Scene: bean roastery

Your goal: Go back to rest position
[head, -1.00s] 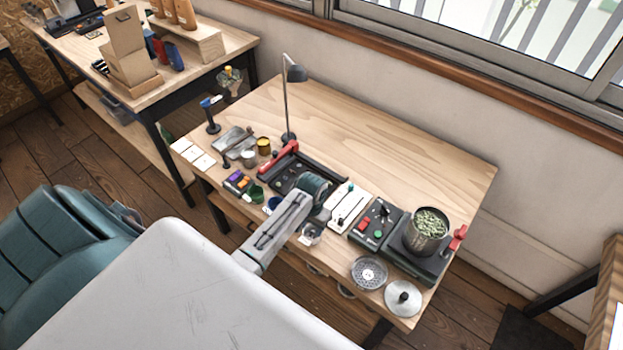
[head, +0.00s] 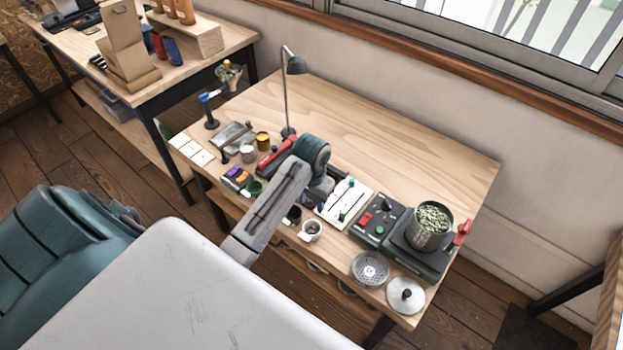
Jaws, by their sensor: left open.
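My left arm reaches up from the bottom over the front of the workbench (head: 400,140). My left gripper (head: 319,193) hangs below the teal joint, above the bench between the black device with a red lever (head: 275,157) and the white tray (head: 345,203). The gripper is open, though its fingertips are small and partly covered by my own arm. I see nothing held in it. My right gripper is not in view.
A pot of green beans (head: 431,222) stands on a burner at the right. A round lid (head: 405,294), a perforated disc (head: 370,268) and a small white cup (head: 311,230) are near the front edge. A lamp (head: 288,95) stands behind. The bench's back right is clear.

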